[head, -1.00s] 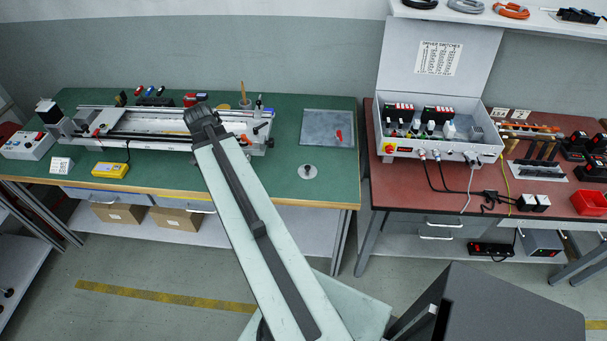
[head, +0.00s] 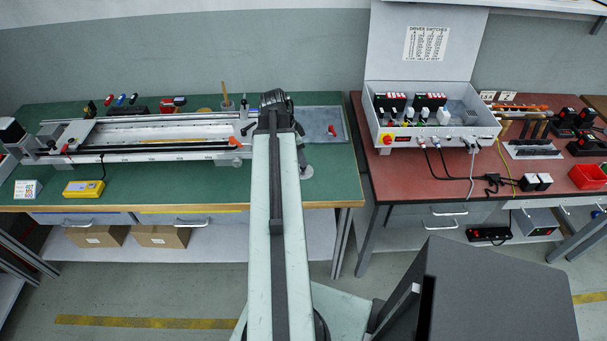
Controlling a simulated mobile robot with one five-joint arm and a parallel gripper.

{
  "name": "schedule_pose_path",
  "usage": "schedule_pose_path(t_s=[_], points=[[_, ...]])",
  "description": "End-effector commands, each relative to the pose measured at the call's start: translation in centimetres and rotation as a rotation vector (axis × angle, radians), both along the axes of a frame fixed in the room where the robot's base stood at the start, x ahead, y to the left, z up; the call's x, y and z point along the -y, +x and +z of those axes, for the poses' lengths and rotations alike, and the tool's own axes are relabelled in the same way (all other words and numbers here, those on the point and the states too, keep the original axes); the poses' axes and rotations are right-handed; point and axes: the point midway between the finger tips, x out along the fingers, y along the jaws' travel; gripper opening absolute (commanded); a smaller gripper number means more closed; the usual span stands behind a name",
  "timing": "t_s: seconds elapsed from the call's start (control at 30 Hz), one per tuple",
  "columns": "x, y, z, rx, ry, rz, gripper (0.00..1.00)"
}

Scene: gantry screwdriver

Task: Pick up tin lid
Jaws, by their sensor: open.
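A pale round disc (head: 307,173), which looks like the tin lid, lies on the green bench near its front right. My arm covers its left part, and a dark part of the arm hides its top. My gripper (head: 277,101) is at the dark far end of my arm, over the right part of the bench. It is open. Its fingers are hard to make out, and nothing shows in it. I cannot tell its height above the disc.
A grey tray (head: 322,123) with a red item lies behind the disc. A long gantry rail (head: 150,133) fills the bench to the left, with a yellow meter (head: 84,188) in front. A red bench (head: 400,180) holds an open control box (head: 432,125) at right.

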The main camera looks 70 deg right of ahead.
Motion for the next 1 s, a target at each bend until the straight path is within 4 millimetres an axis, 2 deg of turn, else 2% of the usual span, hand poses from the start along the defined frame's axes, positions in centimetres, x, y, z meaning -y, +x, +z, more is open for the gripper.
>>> schedule_pose_path(t_s=[0.3, 0.4, 0.57, 0.6, 0.7, 0.77, 1.0], points=[[0.7, -0.7, -4.8, 0.000, 0.000, -0.004, 0.45], [0.9, -0.9, -5.3, 0.000, 0.000, -0.004, 0.45], [0.9, -1.0, -4.9, 0.000, 0.000, -0.004, 0.45], [0.9, -1.0, -4.9, 0.000, 0.000, -0.004, 0.42], [0.9, -1.0, -4.9, 0.000, 0.000, -0.004, 0.14], [0.9, -1.0, -4.9, 0.001, 0.001, -0.004, 0.00], [0.9, -1.0, -4.9, 0.000, 0.001, -0.004, 0.00]])
